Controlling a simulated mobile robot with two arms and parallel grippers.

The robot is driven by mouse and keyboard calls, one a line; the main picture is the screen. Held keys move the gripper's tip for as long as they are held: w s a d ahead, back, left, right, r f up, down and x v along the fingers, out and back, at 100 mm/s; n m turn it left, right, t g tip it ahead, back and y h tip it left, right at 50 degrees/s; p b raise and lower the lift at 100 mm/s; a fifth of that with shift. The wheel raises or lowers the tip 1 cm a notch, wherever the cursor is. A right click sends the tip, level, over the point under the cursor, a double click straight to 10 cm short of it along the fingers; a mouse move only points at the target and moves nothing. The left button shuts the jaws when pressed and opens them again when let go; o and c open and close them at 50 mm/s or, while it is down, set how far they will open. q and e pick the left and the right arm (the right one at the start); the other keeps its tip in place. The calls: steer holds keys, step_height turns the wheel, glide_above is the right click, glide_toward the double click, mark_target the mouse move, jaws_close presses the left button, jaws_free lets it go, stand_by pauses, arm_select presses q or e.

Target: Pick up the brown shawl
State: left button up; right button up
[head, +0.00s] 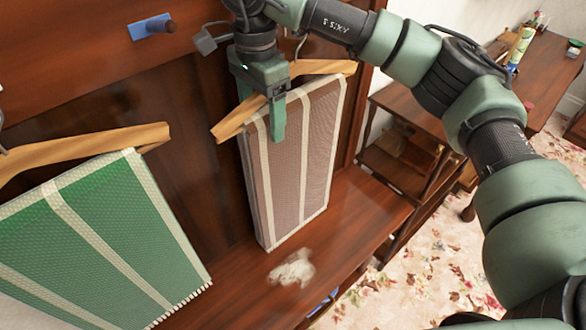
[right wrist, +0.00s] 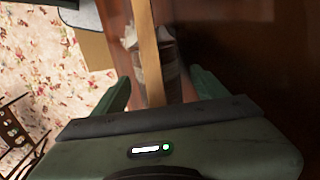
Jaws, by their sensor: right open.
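The brown shawl (head: 318,150) has pale stripes and hangs folded over a wooden hanger (head: 232,122) in front of the dark wood panel. My right gripper (head: 264,112) is at the hanger, at the top left part of the shawl. One finger shows in front of the shawl's upper edge. In the right wrist view, the two fingers of my right gripper (right wrist: 160,92) are apart, with the hanger's wooden bar (right wrist: 149,50) running between them. A pale striped cloth, partly hidden, shows behind the bar. My left gripper is out of view.
A green striped shawl (head: 95,240) hangs on another wooden hanger (head: 85,145) at the left. A blue-backed peg (head: 152,26) sits on the panel. A pale fluffy patch (head: 293,268) lies on the wooden bench (head: 345,220) below. A side table (head: 400,110) stands at the right.

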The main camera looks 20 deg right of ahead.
steer(key=shift+f, duration=0.4)
jaws_close()
steer(key=shift+r, duration=0.1)
steer(key=shift+r, duration=0.25)
